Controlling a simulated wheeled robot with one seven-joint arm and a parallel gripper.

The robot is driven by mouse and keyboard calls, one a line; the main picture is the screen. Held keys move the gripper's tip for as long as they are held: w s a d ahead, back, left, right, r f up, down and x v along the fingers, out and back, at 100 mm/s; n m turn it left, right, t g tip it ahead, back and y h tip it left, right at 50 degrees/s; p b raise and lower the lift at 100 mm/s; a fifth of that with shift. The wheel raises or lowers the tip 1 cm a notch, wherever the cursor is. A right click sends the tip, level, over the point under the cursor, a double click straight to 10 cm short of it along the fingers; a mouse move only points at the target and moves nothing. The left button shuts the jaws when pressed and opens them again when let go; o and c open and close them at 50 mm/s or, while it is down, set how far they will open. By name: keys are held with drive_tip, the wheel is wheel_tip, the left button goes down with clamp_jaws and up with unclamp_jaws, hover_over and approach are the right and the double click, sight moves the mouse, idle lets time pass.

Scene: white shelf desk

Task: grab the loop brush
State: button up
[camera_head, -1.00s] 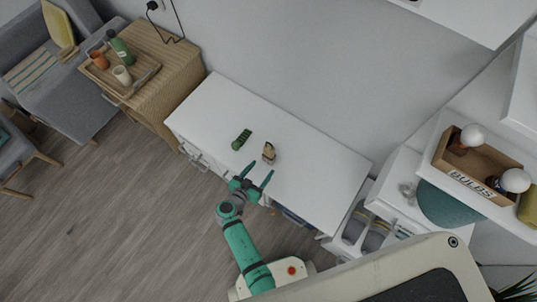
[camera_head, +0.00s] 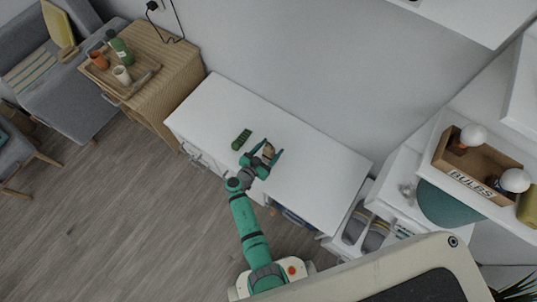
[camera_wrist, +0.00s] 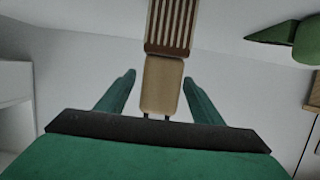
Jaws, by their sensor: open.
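The loop brush (camera_head: 268,149) appears to be the small tan and brown object on the white desk top (camera_head: 215,108). In the wrist view the brush (camera_wrist: 163,82) has a tan block end towards me and a brown ribbed part beyond, cut off by the top edge. My gripper (camera_head: 271,148) is open at the brush, with a finger to each side of it. In the wrist view my gripper (camera_wrist: 160,79) shows gaps between both fingers and the tan end. I cannot tell their exact height difference.
A dark green object (camera_head: 241,139) lies just left of the brush; it shows in the wrist view (camera_wrist: 290,38) at upper right. A wooden cabinet with a tray (camera_head: 146,84) stands left. A bulb box (camera_head: 473,172) sits on the right shelf. The desk's right half is clear.

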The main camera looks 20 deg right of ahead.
drive_tip(key=x, duration=0.2)
drive_tip(key=shift+w+d+f, duration=0.1)
drive_tip(key=shift+w+d, duration=0.1)
drive_tip(key=shift+d, duration=0.1)
drive_tip(key=shift+c, duration=0.6)
drive_tip(key=c, duration=1.1)
drive_tip(key=shift+o, duration=0.2)
